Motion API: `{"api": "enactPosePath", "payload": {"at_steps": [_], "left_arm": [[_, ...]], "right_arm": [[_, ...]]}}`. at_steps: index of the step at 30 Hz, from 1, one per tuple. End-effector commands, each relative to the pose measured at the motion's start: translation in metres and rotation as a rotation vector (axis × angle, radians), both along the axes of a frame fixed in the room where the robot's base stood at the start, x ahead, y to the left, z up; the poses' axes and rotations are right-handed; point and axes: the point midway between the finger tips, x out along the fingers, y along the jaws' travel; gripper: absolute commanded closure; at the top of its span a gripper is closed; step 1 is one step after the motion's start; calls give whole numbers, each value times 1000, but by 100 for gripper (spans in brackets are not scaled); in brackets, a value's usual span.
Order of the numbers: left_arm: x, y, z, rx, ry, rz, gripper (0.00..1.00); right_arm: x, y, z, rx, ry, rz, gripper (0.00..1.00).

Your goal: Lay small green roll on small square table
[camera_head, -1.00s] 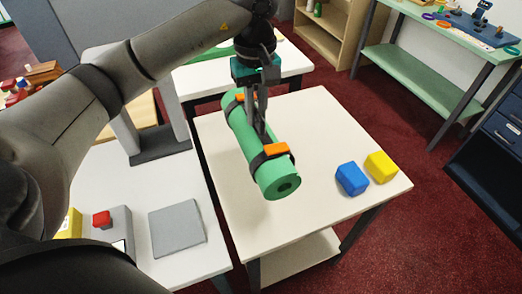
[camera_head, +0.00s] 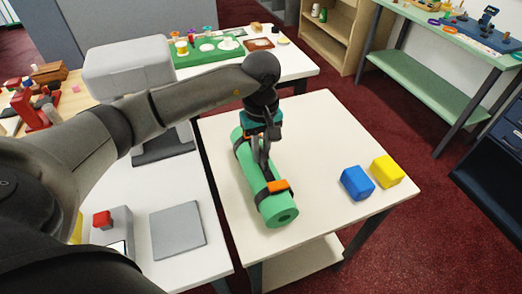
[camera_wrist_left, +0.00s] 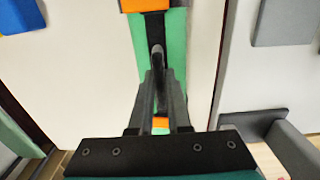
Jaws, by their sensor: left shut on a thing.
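The small green roll (camera_head: 252,177) has dark straps with orange pieces, and its near end shows a dark hole. It lies lengthwise over the left part of the small square table (camera_head: 310,125), a pale top on dark legs. The roll is level with the tabletop and looks to be on it or just above it; I cannot tell if they touch. My left gripper (camera_head: 263,160) comes from above and is shut on the roll at its middle. In the left wrist view the roll (camera_wrist_left: 175,45) runs between and beyond the fingers (camera_wrist_left: 158,95). My right gripper is not in view.
A blue block (camera_head: 357,183) and a yellow block (camera_head: 387,171) sit on the table's right side. A white counter to the left holds a grey pad (camera_head: 177,230) and a red button box (camera_head: 108,224). The table's middle and far right are clear.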

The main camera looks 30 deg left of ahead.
Motion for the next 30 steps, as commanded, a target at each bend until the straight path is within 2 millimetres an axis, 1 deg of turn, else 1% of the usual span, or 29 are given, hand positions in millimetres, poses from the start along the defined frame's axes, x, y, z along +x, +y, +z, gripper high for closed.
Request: {"api": "enactPosePath", "payload": {"at_steps": [4, 5, 12, 19, 23, 26, 30], "left_arm": [[0, 0, -3, 0, -1, 0, 100], [0, 0, -3, 1, 1, 0, 82], [0, 0, -2, 1, 1, 0, 55], [0, 0, -2, 1, 1, 0, 54], [0, 0, 2, 1, 1, 0, 54], [1, 1, 17, 1, -3, -1, 54], [1, 0, 48, 0, -6, -1, 54]], "right_arm": [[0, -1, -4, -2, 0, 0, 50], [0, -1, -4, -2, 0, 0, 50], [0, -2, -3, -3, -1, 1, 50], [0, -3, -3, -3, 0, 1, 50], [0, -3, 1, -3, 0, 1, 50], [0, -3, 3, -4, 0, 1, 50], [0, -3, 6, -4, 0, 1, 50]]}}
